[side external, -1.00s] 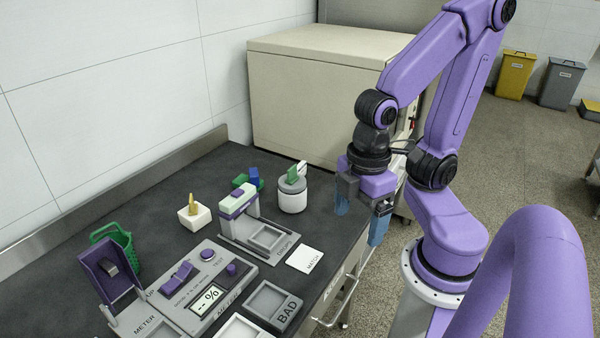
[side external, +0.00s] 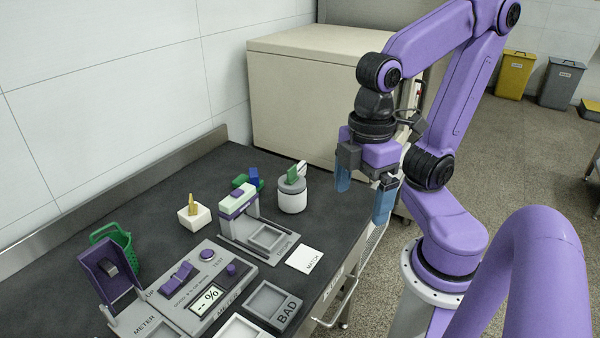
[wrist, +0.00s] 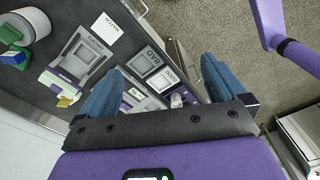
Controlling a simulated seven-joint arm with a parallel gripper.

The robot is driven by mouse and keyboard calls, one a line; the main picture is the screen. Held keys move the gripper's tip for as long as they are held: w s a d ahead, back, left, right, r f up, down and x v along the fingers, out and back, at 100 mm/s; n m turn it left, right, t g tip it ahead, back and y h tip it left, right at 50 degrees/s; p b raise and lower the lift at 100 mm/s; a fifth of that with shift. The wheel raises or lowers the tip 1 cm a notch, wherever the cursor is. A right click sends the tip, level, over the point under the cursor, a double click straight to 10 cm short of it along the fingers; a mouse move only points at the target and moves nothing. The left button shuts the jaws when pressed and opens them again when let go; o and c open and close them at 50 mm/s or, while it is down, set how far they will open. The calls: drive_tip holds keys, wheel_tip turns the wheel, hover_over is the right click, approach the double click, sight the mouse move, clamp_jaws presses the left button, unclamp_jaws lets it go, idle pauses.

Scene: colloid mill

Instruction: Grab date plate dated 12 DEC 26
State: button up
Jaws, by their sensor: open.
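No date plate with the reading 12 DEC 26 can be made out in either view. Small green and white upright pieces (side external: 293,175) stand at the top of a round grey-white pot (side external: 292,197) near the back of the bench; any lettering on them is too small to read. My gripper (side external: 362,206) is open and empty, pointing down, in the air to the right of the pot by the bench's right edge. In the wrist view its two blue fingers (wrist: 162,64) are well apart with nothing between them. The pot also shows at upper left there (wrist: 38,25).
A scope stand (side external: 238,203), a MATCH card (side external: 306,259), a BAD tray (side external: 288,318) and a meter (side external: 190,284) with an open purple lid (side external: 104,270) fill the front. Blue and green blocks (side external: 249,180), a white holder (side external: 194,219) and a green basket (side external: 122,245) stand behind.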

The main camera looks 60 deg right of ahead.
drive_tip(key=w+d+m+t+y, duration=0.2)
drive_tip(key=w+d+m+y, duration=0.3)
drive_tip(key=w+m, duration=0.75)
drive_tip(key=w+d+m+t+y, duration=0.2)
drive_tip(key=w+d+m+y, duration=0.4)
drive_tip(key=m, duration=1.1)
drive_tip(key=d+m+t+h, duration=0.95)
drive_tip(key=d+m, duration=0.85)
drive_tip(key=d, duration=0.9)
drive_tip(key=shift+h, duration=0.45)
drive_tip(key=f, duration=2.2)
drive_tip(key=shift+w+d+f, duration=0.25)
drive_tip(key=shift+w+d, duration=0.1)
drive_tip(key=shift+w, duration=0.05)
drive_tip(key=shift+w+f, duration=0.15)
drive_tip(key=shift+w, duration=0.05)
approach(302, 171)
drive_tip(key=x, duration=0.5)
drive_tip(key=shift+w+d, duration=0.15)
drive_tip(key=shift+x, duration=2.7)
drive_tip(key=c, duration=1)
